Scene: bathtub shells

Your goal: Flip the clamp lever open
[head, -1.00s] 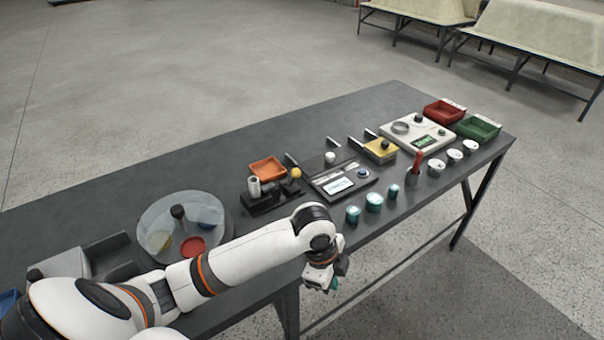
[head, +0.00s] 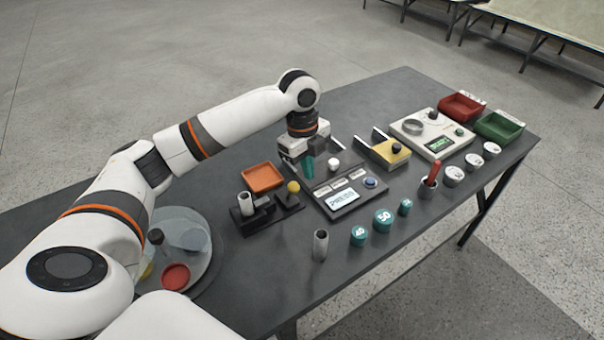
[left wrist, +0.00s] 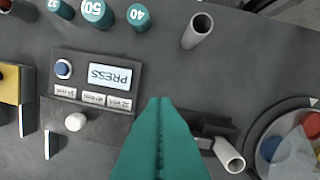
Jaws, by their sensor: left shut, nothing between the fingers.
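A black clamp fixture (head: 262,217) stands on the table, with an upright grey tube (head: 246,203) at its left and a yellow ball knob (head: 293,187) at its right, which looks like the lever's end. Part of the fixture (left wrist: 212,130) and the tube (left wrist: 231,157) show in the left wrist view, where the teal fingers hide the yellow knob. My left gripper (head: 308,167) is shut and empty, above the table behind the knob and close to the press console. Its fingertips (left wrist: 160,101) point down. My right gripper is not in view.
The press console (head: 343,201) with a white knob (head: 333,163) is right of the fixture. An orange tray (head: 262,177) lies behind it. A loose grey tube (head: 320,245) and teal weights (head: 383,220) stand in front. A round glass-like plate (head: 205,262) is at left.

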